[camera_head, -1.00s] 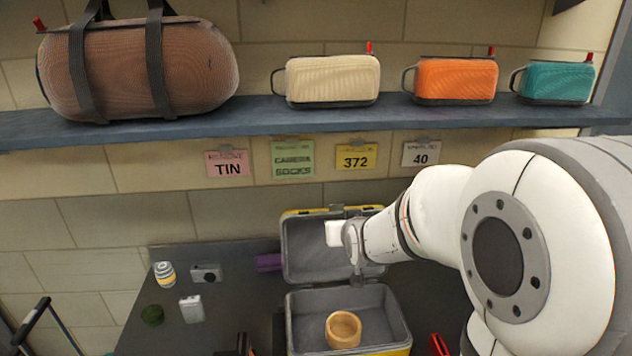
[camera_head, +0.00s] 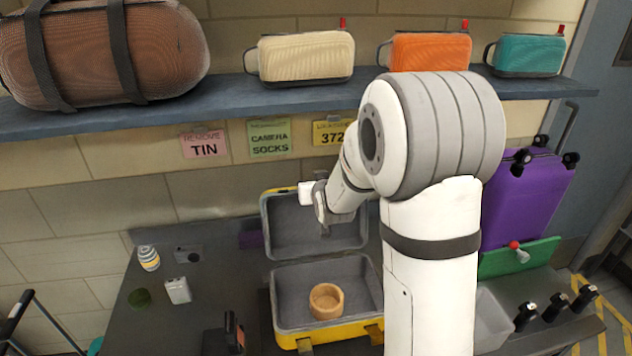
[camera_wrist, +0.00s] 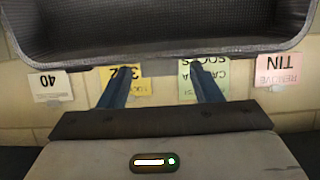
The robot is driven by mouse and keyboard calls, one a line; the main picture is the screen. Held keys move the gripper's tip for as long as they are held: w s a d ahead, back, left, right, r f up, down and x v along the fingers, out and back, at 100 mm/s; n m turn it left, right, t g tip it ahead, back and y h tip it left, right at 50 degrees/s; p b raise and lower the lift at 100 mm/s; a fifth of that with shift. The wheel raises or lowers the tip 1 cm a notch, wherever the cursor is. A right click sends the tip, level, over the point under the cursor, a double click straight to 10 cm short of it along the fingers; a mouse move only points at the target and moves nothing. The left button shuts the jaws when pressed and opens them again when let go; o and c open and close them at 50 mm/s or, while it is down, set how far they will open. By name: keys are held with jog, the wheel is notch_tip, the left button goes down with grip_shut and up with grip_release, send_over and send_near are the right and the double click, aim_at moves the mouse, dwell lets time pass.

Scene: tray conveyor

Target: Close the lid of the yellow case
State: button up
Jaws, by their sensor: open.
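The yellow case (camera_head: 345,331) stands open on the dark table, with a grey inside and yellow outer edges. Its lid (camera_head: 284,232) stands raised at the back, its grey inside facing me. A round wooden bowl (camera_head: 326,301) sits in the case's lower half. My gripper (camera_head: 323,230) is in front of the lid's upper part, partly hiding it. In the wrist view the two fingers of my gripper (camera_wrist: 165,78) are apart with nothing between them. The lid's grey inside (camera_wrist: 170,28) fills the top of that view, close to the fingertips; I cannot tell whether they touch it.
A shelf (camera_head: 215,108) with bags runs above the table. A striped can (camera_head: 148,258), a camera (camera_head: 188,254) and a white box (camera_head: 178,290) lie left of the case. A purple suitcase (camera_head: 525,205) stands at the right. My arm blocks the view right of the case.

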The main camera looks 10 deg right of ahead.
jog(key=shift+c, duration=0.6)
grip_shut()
